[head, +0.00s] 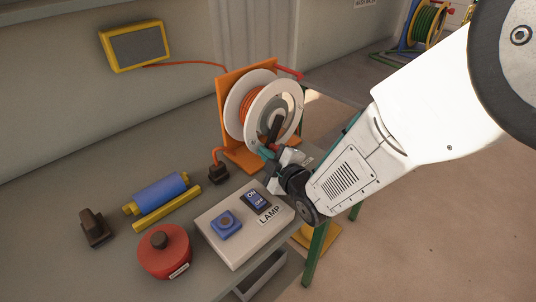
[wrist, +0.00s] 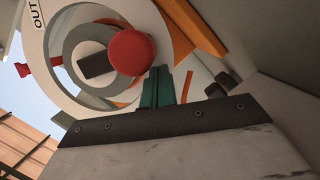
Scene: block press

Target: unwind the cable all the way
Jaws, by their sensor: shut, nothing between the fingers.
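The cable reel has white flanges (head: 272,108) and stands in an orange frame (head: 237,149) at the bench's right end. Several turns of orange cable (head: 248,106) show between the flanges. A short orange lead runs down to a dark plug (head: 218,173) on the bench. My gripper (head: 266,152) is at the reel's lower front, its teal fingers closed and empty. In the wrist view, the fingertips (wrist: 161,74) are just below a red round knob (wrist: 131,52) on the reel face; I cannot tell whether they touch. A flange carries the word OUT (wrist: 39,14).
A grey box marked LAMP (head: 229,250) with switches stands below my gripper. A red round container (head: 165,252), a blue roller (head: 160,194), a yellow bar (head: 167,209) and a dark block (head: 95,228) lie leftward. A yellow-framed lamp (head: 135,46) hangs on the wall.

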